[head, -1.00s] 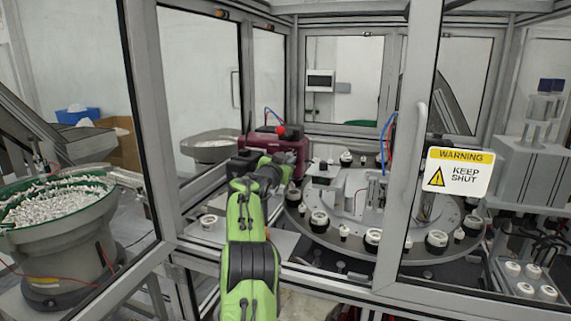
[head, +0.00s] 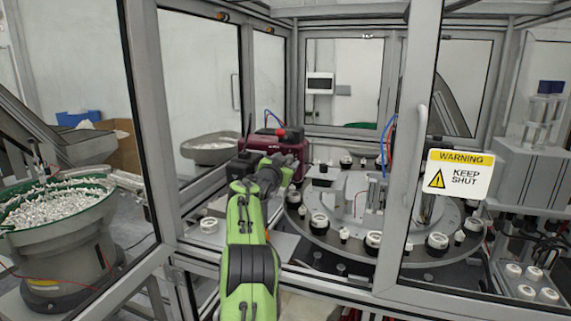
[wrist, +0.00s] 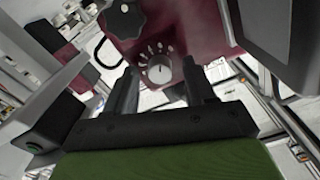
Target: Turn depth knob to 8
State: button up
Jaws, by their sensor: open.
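The depth knob (wrist: 159,70) is a small pale round dial on the maroon machine, with a row of printed marks around its upper left side. In the wrist view it sits between the two dark fingers of my gripper (wrist: 160,77). The fingers are apart and I see nothing held; whether either one touches the dial I cannot tell. I cannot read its setting clearly. In the head view my gripper (head: 287,161) is at the front of the maroon machine (head: 266,141), and the dial is hidden there.
A black lobed knob (wrist: 124,18) is close above the dial in the wrist view. A red ball-shaped top (head: 280,132) stands on the machine. A turntable (head: 340,250) with several caps is to the right. The door frame (head: 410,150) bounds the opening on the right.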

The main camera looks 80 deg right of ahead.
jog(key=shift+a, duration=0.1)
jog(key=w+a+b, duration=0.1)
jog(key=a+b, duration=0.6)
jog(key=a, duration=0.8)
jog(key=shift+w+a, duration=0.2)
jog(key=shift+a, duration=0.05)
jog(key=shift+w, duration=0.1)
